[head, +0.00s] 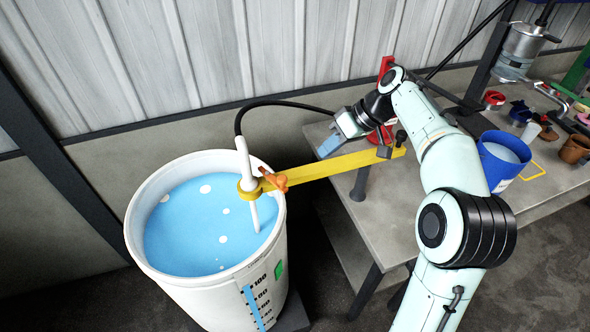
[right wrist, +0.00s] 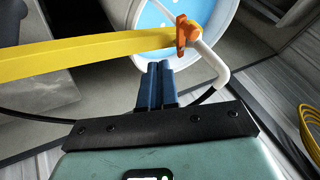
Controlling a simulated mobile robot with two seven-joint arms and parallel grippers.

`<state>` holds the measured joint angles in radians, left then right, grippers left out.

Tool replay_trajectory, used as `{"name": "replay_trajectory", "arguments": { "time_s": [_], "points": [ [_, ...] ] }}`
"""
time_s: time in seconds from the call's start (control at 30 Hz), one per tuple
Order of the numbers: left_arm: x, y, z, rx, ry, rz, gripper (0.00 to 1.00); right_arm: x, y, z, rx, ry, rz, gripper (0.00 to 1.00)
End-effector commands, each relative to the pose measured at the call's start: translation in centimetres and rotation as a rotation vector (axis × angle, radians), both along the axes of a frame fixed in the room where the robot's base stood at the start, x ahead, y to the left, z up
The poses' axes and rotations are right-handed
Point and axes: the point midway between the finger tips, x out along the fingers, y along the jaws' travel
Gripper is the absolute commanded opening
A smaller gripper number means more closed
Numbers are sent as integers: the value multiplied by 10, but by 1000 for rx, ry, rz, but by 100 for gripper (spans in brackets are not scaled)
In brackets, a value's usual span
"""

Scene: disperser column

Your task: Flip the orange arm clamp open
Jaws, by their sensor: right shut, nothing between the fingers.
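The orange arm clamp (head: 274,181) sits at the end of the yellow arm (head: 340,167), beside the yellow ring that surrounds the white tube (head: 246,172) over the bucket. In the right wrist view the clamp (right wrist: 186,36) stands up at the arm's end, beside the bent white tube (right wrist: 212,66). My right gripper (head: 328,147) is behind the yellow arm, to the right of the clamp and apart from it. In the right wrist view its blue fingers (right wrist: 157,82) are together and empty, below the clamp. My left gripper is not in view.
A white bucket (head: 133,226) with blue liquid stands at left. A grey table (head: 385,219) at right carries a blue pot (head: 502,158), cups and small tools. A black hose (head: 285,103) arches behind the yellow arm. A corrugated wall closes the back.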

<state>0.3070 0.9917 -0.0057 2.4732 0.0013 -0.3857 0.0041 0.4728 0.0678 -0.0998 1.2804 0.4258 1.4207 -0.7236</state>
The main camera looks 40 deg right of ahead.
Motion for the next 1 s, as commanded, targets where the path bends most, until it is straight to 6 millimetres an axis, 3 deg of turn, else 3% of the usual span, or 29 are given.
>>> {"name": "replay_trajectory", "arguments": {
  "time_s": [0.3,0.6,1.0],
  "points": [
    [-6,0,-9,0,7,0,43,27,31,-58,1,6,3,0],
    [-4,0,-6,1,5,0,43,30,66,-57,0,2,1,0],
    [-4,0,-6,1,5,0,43,30,69,-57,-1,1,-1,0]
  ]
}}
